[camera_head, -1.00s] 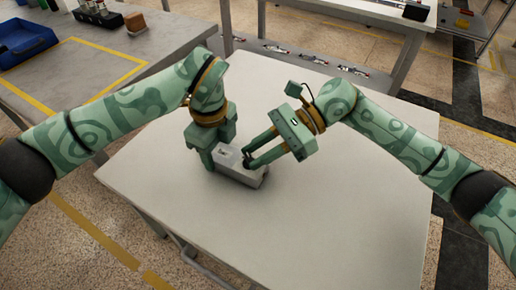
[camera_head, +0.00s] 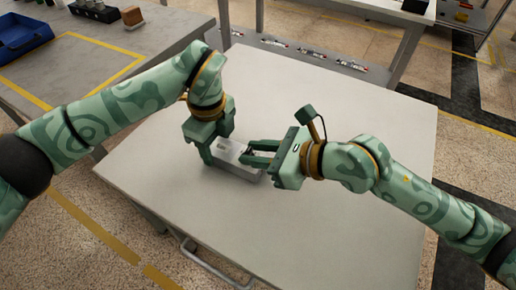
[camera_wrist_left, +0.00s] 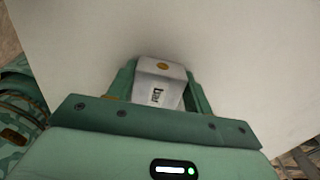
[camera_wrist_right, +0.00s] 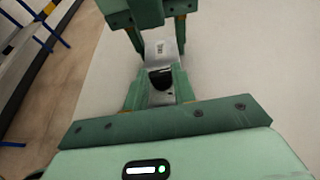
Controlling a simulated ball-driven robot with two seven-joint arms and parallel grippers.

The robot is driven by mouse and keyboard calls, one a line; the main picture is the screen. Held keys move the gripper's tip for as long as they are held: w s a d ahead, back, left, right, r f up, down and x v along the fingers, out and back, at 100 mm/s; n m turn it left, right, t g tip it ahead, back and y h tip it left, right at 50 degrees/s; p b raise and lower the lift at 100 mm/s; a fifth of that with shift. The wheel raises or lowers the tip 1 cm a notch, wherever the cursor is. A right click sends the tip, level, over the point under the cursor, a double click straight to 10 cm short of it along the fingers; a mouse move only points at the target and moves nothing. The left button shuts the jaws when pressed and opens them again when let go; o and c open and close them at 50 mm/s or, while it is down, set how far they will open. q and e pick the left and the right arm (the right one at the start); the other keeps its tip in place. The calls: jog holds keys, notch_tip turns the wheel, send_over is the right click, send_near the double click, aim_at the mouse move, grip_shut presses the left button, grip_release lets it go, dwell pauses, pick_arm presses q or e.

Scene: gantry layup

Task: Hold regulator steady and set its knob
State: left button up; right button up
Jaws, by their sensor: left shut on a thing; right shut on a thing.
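The regulator (camera_head: 229,158) is a small grey box lying on the pale table. My left gripper (camera_head: 219,157) is shut on its left end; the left wrist view shows the regulator (camera_wrist_left: 160,85) between the two fingers, with a label and a round yellow-brown mark. My right gripper (camera_head: 247,156) reaches in from the right, over the regulator's other end. In the right wrist view its fingers (camera_wrist_right: 161,88) are shut on the dark knob (camera_wrist_right: 160,79), which stands on the regulator (camera_wrist_right: 161,48). In the head view the fingers mostly hide the knob.
The pale table (camera_head: 330,130) is clear around the regulator. Behind stands a bench with a lower shelf holding several small parts. At the upper left, another table carries a blue bin (camera_head: 22,38) and a brown block (camera_head: 132,16).

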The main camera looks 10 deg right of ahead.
jog(key=shift+s+a+f+m+t+h, duration=0.15)
jog(key=shift+s+a+m+t+h, duration=0.1)
jog(key=shift+m+t+h, duration=0.25)
jog(key=shift+w+d+m, duration=0.1)
jog(key=shift+d+m, duration=0.05)
jog(key=shift+m, duration=0.15)
jog(key=o, duration=1)
jog(key=v, duration=0.7)
jog(key=shift+d, duration=0.15)
